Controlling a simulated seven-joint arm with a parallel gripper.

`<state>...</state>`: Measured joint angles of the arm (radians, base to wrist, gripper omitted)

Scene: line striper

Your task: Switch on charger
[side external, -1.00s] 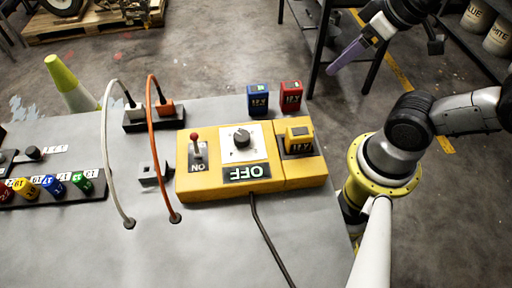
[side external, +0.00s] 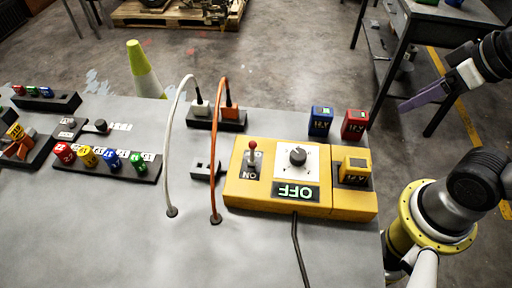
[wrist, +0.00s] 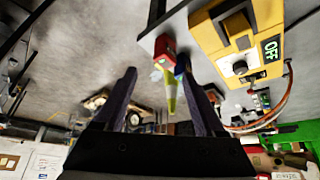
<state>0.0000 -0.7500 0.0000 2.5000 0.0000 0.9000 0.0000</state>
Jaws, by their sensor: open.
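The yellow charger box (side external: 300,208) sits on the grey table. It has a red-knobbed lever (side external: 252,147) by an ON label, a dark dial (side external: 297,156) on a white plate and a green-lit OFF sign (side external: 294,192). A yellow battery (side external: 354,168) sits in its right bay. My gripper (side external: 405,107) is off the table's right side, above the floor, apart from the charger. In the wrist view its purple fingers (wrist: 165,95) are spread with nothing held between them. The charger (wrist: 236,38) shows there at the upper right.
A blue battery (side external: 320,121) and a red battery (side external: 354,124) stand behind the charger. White (side external: 167,150) and orange (side external: 219,150) cables arch up left of it to a black socket block (side external: 216,119). Numbered coloured pieces (side external: 105,163) fill a rack at left.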

